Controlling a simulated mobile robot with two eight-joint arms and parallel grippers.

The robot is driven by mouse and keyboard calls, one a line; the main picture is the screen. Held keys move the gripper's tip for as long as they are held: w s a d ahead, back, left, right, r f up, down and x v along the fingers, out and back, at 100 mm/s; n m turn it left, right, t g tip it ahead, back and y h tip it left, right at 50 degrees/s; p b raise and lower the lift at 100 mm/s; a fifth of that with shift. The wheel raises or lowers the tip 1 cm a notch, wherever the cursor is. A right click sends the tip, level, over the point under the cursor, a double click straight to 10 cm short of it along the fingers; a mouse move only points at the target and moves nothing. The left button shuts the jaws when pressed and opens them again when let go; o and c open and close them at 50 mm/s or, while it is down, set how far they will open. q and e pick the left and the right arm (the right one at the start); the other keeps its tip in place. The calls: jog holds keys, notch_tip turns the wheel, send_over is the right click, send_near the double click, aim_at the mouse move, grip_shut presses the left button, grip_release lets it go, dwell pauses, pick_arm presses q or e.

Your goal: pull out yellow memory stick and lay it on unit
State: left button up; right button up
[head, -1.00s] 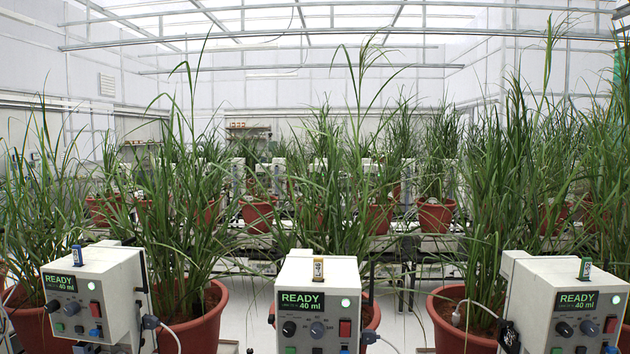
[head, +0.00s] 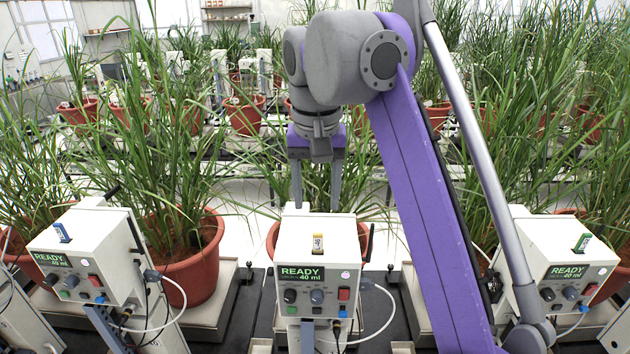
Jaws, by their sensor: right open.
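My right gripper (head: 316,207) hangs behind the stick in the picture, fingers pointing down. Its two fingers are apart with nothing between them. It appears higher than the top of the unit, clear of the stick; the exact distance is hard to tell. My left gripper is not in view.
A left unit (head: 92,247) carries a blue stick (head: 63,232), and a right unit (head: 535,238) carries a green stick (head: 582,242). Tall leafy plants in terracotta pots (head: 197,262) stand behind the units. White cables loop beside the units. A thin black rod rises at the middle unit's right side.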

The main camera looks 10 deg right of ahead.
aim_at(318, 234)
jog(key=f, duration=0.2)
jog(key=f+b, duration=0.1)
jog(key=s+f+b, duration=0.1)
jog(key=f, duration=0.1)
jog(key=shift+d+f, duration=0.1)
jog(key=shift+f, duration=0.25)
jog(key=f, duration=0.1)
jog(key=w+f+b, duration=0.1)
jog(key=f, duration=0.1)
jog(key=shift+w, duration=0.1)
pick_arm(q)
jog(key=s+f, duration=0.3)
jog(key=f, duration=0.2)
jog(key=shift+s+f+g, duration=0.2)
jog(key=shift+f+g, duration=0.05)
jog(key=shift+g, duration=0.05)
pick_arm(e)
jog(key=shift+f, duration=0.35)
jog(key=shift+c, duration=1.2)
grip_shut()
